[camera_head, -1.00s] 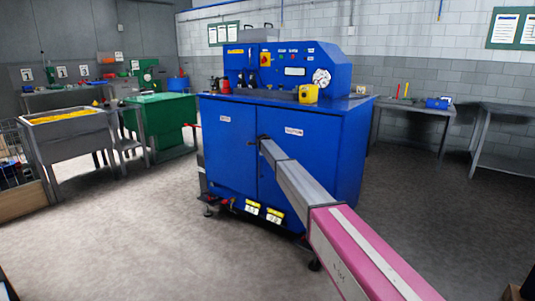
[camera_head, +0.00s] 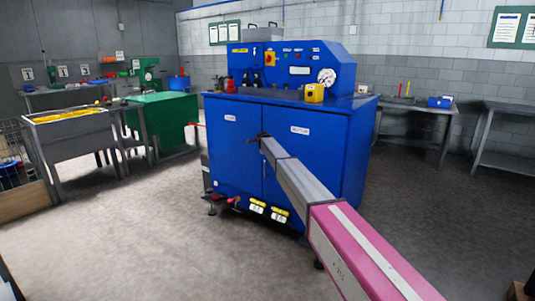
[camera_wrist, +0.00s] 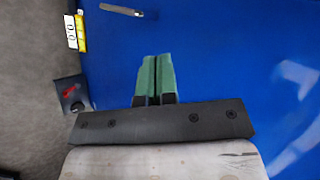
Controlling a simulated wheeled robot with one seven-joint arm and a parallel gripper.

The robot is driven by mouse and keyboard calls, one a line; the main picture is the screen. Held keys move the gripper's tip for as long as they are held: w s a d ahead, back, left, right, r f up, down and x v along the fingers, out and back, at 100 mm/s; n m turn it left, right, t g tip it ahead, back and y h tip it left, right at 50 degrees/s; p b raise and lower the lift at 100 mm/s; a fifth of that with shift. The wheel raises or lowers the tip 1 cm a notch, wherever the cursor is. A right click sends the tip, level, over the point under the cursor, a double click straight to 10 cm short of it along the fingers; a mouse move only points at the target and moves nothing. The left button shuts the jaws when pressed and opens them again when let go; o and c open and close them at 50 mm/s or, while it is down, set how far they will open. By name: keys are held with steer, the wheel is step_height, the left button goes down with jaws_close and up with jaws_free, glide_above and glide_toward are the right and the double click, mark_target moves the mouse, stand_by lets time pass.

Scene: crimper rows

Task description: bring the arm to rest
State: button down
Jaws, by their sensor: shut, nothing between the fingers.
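My arm (camera_head: 360,250) reaches forward from the lower right in the head view, pink near the base and grey further out. My gripper (camera_head: 261,137) is at its far end, in front of the blue machine cabinet (camera_head: 325,165). In the wrist view my gripper (camera_wrist: 155,58) shows two green fingers pressed together with nothing between them. The blue cabinet face (camera_wrist: 220,40) fills most of that view behind the fingers. I cannot tell how wide the gap to the cabinet is.
Yellow labels (camera_head: 279,216) sit low on the cabinet. A green cabinet (camera_head: 165,122) and a grey bin with yellow contents (camera_head: 70,140) stand at left. Grey benches (camera_head: 500,112) line the right wall. The floor (camera_head: 130,245) at front left is clear.

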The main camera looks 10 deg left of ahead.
steer(key=s+a+r, duration=0.2)
steer(key=s+r, duration=0.2)
steer(key=s, duration=0.1)
steer(key=s+d+f+n+g+h, duration=0.1)
steer(key=s+d+f+n, duration=0.3)
steer(key=s+d, duration=0.65)
steer(key=s+d+f+n+g, duration=0.1)
steer(key=s+d+f+g, duration=0.1)
steer(key=s+d+f, duration=0.65)
steer(key=s+d+f+n+g+h, duration=0.1)
steer(key=s+d+f+n, duration=0.2)
steer(key=s+d, duration=0.9)
steer(key=s+d+f+n+g, duration=0.1)
steer(key=s+d+n, duration=0.2)
steer(key=s+d, duration=0.3)
steer(key=s+d+f+n+g, duration=0.2)
steer(key=s+d, duration=0.4)
steer(key=s, duration=1)
steer(key=s+d+f+n+g+y, duration=0.1)
steer(key=s+d+n, duration=0.3)
steer(key=s, duration=0.7)
steer(key=d+f+g, duration=0.1)
steer(key=d, duration=0.1)
steer(key=shift+d, duration=0.4)
steer(key=shift+f, duration=0.1)
